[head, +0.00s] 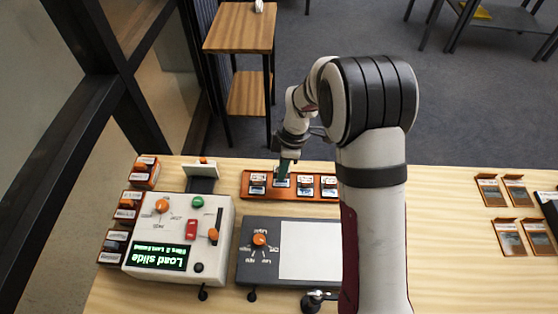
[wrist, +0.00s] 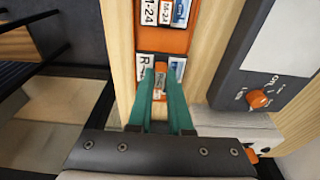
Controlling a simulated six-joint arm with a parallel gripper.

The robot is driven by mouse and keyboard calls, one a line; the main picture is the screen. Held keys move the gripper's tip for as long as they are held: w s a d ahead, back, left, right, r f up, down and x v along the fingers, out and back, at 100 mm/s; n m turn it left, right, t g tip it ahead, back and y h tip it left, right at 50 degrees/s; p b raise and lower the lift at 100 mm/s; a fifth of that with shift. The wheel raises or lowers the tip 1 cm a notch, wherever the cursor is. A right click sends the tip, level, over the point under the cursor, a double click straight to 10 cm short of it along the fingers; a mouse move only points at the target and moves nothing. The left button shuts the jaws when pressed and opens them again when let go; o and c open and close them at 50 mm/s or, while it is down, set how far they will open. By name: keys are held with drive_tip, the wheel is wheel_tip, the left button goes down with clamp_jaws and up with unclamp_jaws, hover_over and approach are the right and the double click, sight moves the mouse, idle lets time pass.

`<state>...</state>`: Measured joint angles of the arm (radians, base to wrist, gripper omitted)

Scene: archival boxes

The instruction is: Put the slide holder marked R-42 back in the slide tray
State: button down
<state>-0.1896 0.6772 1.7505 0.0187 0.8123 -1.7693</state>
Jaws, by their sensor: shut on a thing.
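The orange slide tray (head: 248,194) lies along the back of the table, with several labelled slide holders standing in it. My gripper (head: 284,171) points down over the tray, left of its middle. In the wrist view, my green fingers (wrist: 162,82) are shut on a slide holder with an orange top (wrist: 160,68). It is at a tray position whose label starts with "R"; the rest of that label is hidden. The fingers hide most of the holder, so I cannot tell whether it is fully seated.
A white machine (head: 222,222) with a "Load slide" display stands left. A dark panel with a white area (head: 262,272) lies in front of the tray. Several flat orange-framed slides (head: 509,238) lie at right.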

idle(0.5)
drive_tip(key=shift+f, duration=0.9)
drive_tip(key=shift+f, duration=0.8)
drive_tip(key=shift+f, duration=0.35)
drive_tip(key=c, duration=0.8)
unclamp_jaws()
drive_tip(key=shift+o, duration=0.2)
